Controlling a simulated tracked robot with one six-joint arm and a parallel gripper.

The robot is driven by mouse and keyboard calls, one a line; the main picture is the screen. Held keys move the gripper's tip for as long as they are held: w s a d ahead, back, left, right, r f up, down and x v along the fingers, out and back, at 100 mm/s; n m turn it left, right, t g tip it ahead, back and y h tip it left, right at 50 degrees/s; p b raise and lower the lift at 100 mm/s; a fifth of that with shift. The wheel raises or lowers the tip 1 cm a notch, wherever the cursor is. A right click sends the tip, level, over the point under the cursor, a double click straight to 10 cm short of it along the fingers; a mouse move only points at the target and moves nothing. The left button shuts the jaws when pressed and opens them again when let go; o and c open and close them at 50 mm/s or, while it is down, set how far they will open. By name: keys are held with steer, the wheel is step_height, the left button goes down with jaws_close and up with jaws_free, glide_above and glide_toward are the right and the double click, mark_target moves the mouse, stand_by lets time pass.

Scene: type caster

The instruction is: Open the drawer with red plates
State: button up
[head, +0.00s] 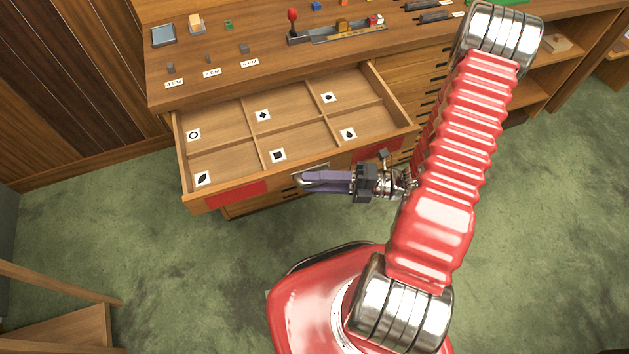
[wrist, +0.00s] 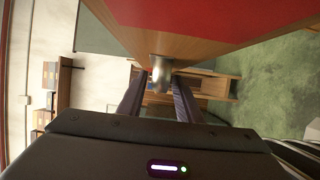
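The wooden drawer (head: 233,122) with red plates (head: 237,194) on its front is pulled out from the cabinet. Its tray has several compartments, each with a small white card bearing a black symbol. My gripper (head: 308,179) is at the middle of the drawer front, at the metal handle (head: 312,171). In the wrist view the handle (wrist: 160,74) is between the tips of my two dark fingers (wrist: 159,90), which look closed against it. A red plate (wrist: 205,15) fills the top of that view. The exact contact at the fingertips is small and partly hidden.
The worktop (head: 215,88) above the drawer carries small blocks, labels and a lever with a red knob (head: 292,16). More drawers lie below and to the right. Green floor (head: 130,240) is clear in front. A wooden piece of furniture (head: 70,330) is at lower left.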

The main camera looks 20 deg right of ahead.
steer(key=v, duration=1.3)
steer(key=shift+s+d, duration=0.2)
steer(key=shift+d, duration=0.1)
steer(key=shift+f, duration=0.2)
